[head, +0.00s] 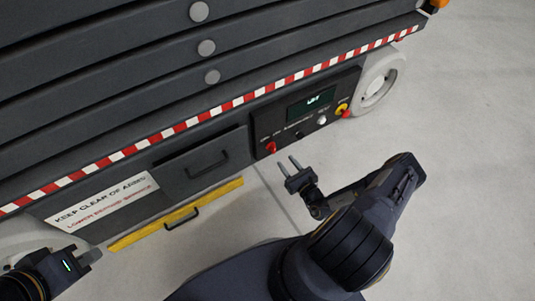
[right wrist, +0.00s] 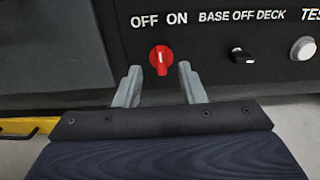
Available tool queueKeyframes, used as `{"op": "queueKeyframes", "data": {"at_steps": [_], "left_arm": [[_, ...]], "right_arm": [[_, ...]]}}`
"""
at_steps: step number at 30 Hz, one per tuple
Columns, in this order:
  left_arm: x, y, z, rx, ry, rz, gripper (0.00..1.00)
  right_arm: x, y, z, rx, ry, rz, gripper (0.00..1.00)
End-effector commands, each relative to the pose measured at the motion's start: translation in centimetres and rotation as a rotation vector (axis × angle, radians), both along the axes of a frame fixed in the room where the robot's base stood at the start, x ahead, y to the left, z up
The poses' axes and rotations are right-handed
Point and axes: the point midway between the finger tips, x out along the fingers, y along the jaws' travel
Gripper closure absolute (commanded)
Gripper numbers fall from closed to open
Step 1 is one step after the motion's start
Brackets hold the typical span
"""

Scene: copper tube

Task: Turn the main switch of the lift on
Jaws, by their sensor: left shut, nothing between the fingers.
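The main switch is a red rotary knob (right wrist: 161,59) under the words OFF and ON in the right wrist view. Its grip bar looks roughly upright; I cannot tell which word it points to. In the head view the red knob (head: 270,147) is at the left end of the lift's control panel (head: 300,121). My right gripper (head: 294,162) is open in front of the panel, and its fingers (right wrist: 159,72) lie either side of the knob in the picture, apparently short of it. My left gripper (head: 92,256) is shut and empty at the lower left.
A black BASE/DECK selector (right wrist: 242,57) and a white button (right wrist: 303,48) are right of the knob. A red button (head: 346,113) is at the panel's right end. A drawer with a handle (head: 208,165) and a yellow bar (head: 176,214) are to the left. The floor right of the lift is clear.

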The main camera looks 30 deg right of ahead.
Motion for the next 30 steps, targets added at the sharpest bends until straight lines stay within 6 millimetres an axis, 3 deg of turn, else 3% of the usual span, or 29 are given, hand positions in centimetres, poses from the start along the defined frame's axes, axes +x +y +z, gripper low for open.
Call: {"op": "queueKeyframes", "data": {"at_steps": [5,16,27,30], "left_arm": [[0.0,0.0,-0.7,0.0,0.0,0.0,1.0],[0.0,0.0,-2.3,0.0,0.0,0.0,1.0],[0.0,0.0,-2.4,0.0,0.0,0.0,1.0],[0.0,0.0,-2.4,0.0,0.0,0.0,1.0]], "right_arm": [[1.5,0.1,-0.5,0.004,0.003,-0.011,0.64],[6.9,0.5,-0.4,0.004,0.002,-0.009,0.64],[7.6,0.6,-0.2,0.005,0.004,-0.008,0.64],[7.6,0.6,-0.2,0.005,0.004,-0.008,0.75]]}}
